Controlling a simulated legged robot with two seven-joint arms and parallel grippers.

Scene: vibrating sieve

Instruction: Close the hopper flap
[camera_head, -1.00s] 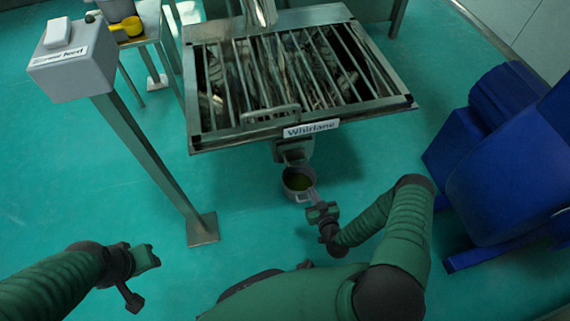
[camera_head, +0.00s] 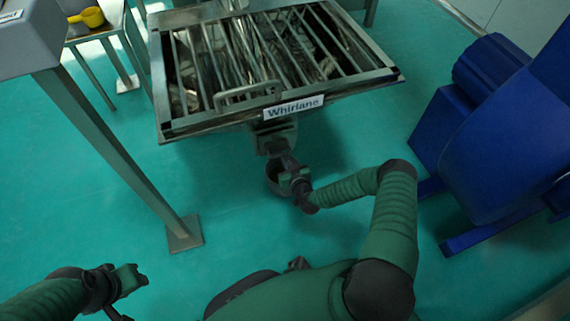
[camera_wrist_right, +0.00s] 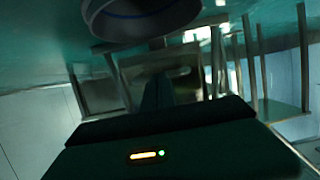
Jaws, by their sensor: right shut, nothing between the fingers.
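The sieve hopper, labelled Whirlane (camera_head: 294,107), stands at the top centre of the head view. Below its label is a dark metal outlet (camera_head: 275,137); I cannot clearly tell the flap apart from it or see its angle. A round grey cup (camera_head: 272,176) is under the outlet, partly hidden by my right gripper (camera_head: 288,176). That gripper is shut and empty, close below the outlet; contact cannot be told. In the right wrist view it (camera_wrist_right: 158,92) points toward metal legs, below a round dark part with a blue ring (camera_wrist_right: 145,18). My left gripper (camera_head: 133,279) is low at the left, away from the hopper.
A grey control box (camera_head: 30,40) on a slanting post stands at the left. A yellow scoop (camera_head: 90,17) is on a small table behind it. A large blue machine (camera_head: 490,150) stands on the right. The green floor between is clear.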

